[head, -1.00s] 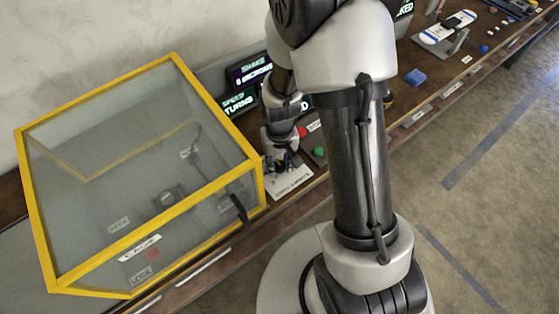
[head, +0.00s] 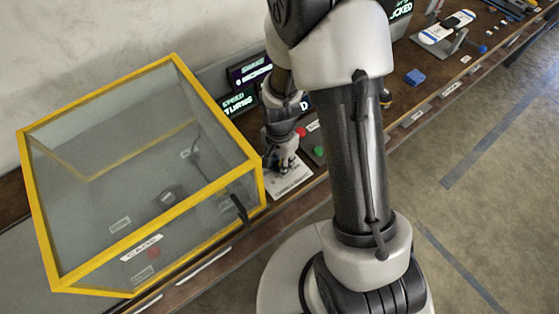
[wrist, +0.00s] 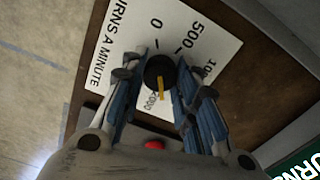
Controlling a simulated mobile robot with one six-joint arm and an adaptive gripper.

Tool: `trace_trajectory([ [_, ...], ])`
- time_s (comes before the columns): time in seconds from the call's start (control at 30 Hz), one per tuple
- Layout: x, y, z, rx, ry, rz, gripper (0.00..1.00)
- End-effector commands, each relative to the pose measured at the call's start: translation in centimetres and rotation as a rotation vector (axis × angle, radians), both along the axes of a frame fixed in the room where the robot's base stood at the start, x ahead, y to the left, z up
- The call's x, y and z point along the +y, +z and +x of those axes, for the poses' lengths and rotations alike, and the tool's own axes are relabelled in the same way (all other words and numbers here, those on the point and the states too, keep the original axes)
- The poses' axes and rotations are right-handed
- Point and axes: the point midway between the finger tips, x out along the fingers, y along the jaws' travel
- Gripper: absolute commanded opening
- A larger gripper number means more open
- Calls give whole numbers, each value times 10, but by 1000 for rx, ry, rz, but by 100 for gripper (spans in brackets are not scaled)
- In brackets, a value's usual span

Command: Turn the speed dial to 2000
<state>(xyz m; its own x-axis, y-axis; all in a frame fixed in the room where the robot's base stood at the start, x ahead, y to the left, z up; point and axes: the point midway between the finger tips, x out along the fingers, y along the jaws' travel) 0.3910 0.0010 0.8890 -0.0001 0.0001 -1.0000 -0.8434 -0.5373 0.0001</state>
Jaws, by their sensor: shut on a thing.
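The speed dial (wrist: 158,70) is a small round black knob with a yellow pointer, on a white plate (wrist: 112,45) marked "TURNS A MINUTE". The scale reads 0, 500 and a partly covered 1000. Another label ending in zeros is partly hidden near the pointer's end, and I cannot read it fully. The pointer points down in the wrist view, towards my palm. My gripper (wrist: 162,76) is shut on the dial, one finger on each side. In the head view my gripper (head: 282,164) is low over the plate and hides the dial.
A yellow-framed clear box (head: 221,185) stands just left of my gripper. Red (head: 300,131) and green (head: 319,151) buttons are close on the right. Dark displays (head: 240,101) reading "SPEED" and "SHAKE" stand behind.

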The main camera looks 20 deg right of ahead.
Motion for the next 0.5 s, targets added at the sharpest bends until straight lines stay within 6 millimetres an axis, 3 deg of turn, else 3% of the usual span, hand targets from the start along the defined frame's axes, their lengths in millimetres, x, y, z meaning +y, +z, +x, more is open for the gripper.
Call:
trace_trajectory([
  [0.5, 0, 0, 0, -1, -276, 1, 4],
])
